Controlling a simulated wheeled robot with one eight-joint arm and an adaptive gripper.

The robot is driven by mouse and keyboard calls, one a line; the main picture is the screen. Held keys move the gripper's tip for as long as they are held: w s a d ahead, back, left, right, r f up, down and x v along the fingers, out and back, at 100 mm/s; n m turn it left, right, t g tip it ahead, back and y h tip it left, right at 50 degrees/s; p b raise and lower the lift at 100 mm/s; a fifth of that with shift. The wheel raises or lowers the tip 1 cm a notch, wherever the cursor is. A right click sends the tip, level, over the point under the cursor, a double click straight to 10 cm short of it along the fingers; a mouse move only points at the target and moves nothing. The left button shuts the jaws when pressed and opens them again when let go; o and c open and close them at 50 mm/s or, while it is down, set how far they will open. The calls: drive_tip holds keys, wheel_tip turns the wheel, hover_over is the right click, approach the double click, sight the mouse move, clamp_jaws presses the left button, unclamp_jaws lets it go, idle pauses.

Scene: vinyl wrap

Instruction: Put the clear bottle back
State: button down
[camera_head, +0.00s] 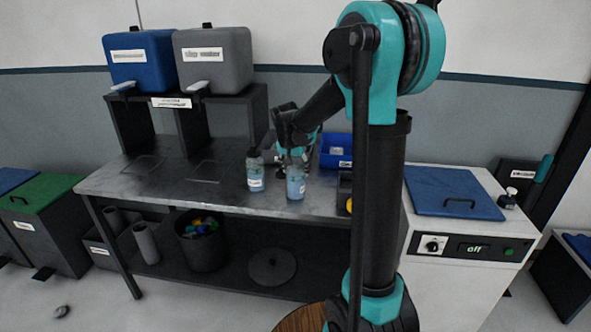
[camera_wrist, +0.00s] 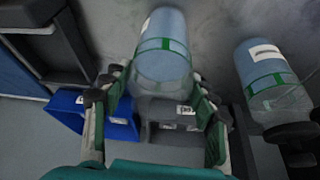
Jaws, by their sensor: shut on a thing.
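A clear bottle (camera_head: 295,187) with blue liquid is at the front of the grey workbench (camera_head: 130,180). In the wrist view the same bottle (camera_wrist: 163,50), with a green band and white label, is between the two fingers. My gripper (camera_head: 294,160) is shut on it, and its fingers (camera_wrist: 157,95) flank the bottle's clear upper part. The head view does not show clearly whether its base touches the bench. A similar bottle (camera_head: 255,174) with a dark top stands to its left; in the wrist view it (camera_wrist: 268,75) is at the right, apart from the fingers.
A blue bin (camera_head: 336,150) is behind and right of the gripper. Blue (camera_head: 140,60) and grey (camera_head: 213,60) dispensers sit on a dark rack at the left. A white machine (camera_head: 465,215) with a blue lid is at the right. The bench's left part is clear.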

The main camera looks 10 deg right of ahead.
drive_tip(key=shift+f, duration=0.1)
drive_tip(key=shift+c, duration=2.4)
unclamp_jaws()
drive_tip(key=v, duration=1.2)
drive_tip(key=s+d+f+n+y, duration=0.1)
drive_tip(key=s+d+f+n, duration=0.1)
drive_tip(key=s+f, duration=0.8)
drive_tip(key=s+d+f+n+y, duration=0.1)
drive_tip(key=s+d+f+n, duration=0.2)
drive_tip(key=s+f, duration=0.7)
drive_tip(key=s+d, duration=0.1)
drive_tip(key=s, duration=0.5)
drive_tip(key=shift+s+f, duration=0.25)
